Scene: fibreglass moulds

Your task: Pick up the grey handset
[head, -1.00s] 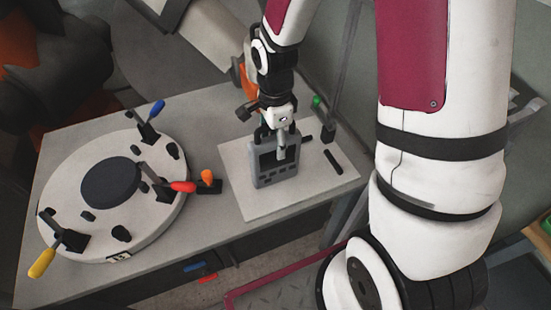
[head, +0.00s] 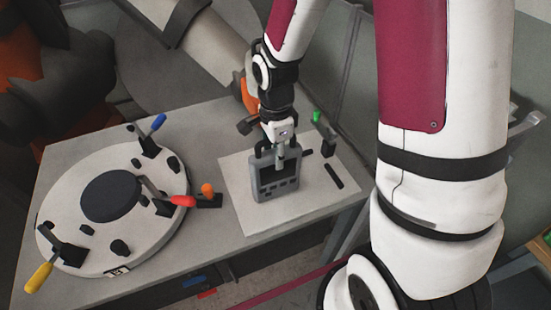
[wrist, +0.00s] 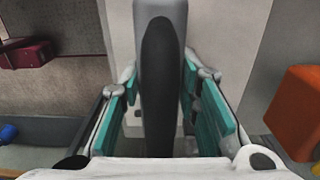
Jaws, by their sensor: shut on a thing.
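The grey handset (head: 263,186) stands upright at the white board on the table, with its dark screen and small buttons facing the head camera. No clear gap shows under it, and I cannot tell if it is lifted. My gripper (head: 280,155) comes down from above and is shut on its upper part. In the wrist view the handset (wrist: 160,85) shows edge-on, grey with a dark strip. It lies between the teal finger pads of my gripper (wrist: 160,115). Its lower end is hidden in that view.
The white board (head: 238,215) also bears a small black bar (head: 334,177). A round mould (head: 60,215) with red, blue and yellow handled clamps fills the table's left. An orange thing (wrist: 298,112) is at right in the wrist view.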

